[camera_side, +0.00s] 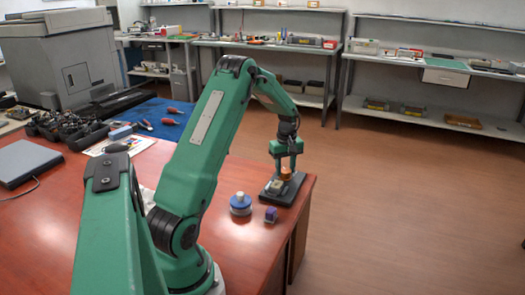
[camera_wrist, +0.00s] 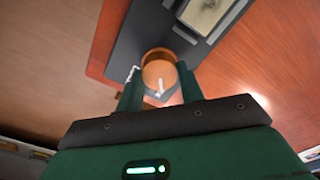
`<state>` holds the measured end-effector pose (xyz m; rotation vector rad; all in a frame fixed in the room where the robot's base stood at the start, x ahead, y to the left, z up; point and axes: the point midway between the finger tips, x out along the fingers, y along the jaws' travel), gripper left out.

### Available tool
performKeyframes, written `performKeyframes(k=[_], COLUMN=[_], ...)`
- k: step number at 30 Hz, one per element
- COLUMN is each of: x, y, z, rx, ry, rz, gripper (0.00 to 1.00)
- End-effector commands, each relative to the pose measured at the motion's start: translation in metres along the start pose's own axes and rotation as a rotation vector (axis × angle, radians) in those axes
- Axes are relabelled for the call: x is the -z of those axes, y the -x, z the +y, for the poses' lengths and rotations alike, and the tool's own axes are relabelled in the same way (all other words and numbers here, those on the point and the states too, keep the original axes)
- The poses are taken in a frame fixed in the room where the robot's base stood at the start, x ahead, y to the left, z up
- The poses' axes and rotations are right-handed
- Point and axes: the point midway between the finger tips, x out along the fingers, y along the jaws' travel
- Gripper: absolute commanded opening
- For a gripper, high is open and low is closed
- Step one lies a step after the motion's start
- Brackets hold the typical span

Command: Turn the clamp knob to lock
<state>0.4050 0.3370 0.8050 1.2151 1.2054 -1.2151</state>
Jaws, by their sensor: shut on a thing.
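The clamp knob (camera_wrist: 158,72) is a round orange-copper knob with a white line across its top. It stands on a dark fixture plate (camera_wrist: 130,40) near the table's edge; the plate also shows in the side view (camera_side: 270,194). My gripper (camera_wrist: 160,88) points down with one green finger on each side of the knob and is shut on it. In the side view, my gripper (camera_side: 286,165) is over the right part of the plate, and the knob (camera_side: 287,173) shows small between the fingers. A pale block (camera_wrist: 203,14) sits on the plate beside the knob.
A round blue-and-white container (camera_side: 240,204) and a small purple block (camera_side: 271,215) stand left of and in front of the plate. A blue mat (camera_side: 160,112) with red-handled tools lies farther back. The table edge is close on the right, with open floor beyond.

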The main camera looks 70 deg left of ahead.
Motion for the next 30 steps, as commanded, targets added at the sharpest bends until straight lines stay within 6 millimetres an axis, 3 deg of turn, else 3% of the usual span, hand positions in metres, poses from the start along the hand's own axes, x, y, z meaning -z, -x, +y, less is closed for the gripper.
performKeyframes(k=[30], x=[-0.0005], y=[0.0009], z=[0.001], rx=[0.0], ry=[-0.909], rz=[0.0], gripper=[0.14])
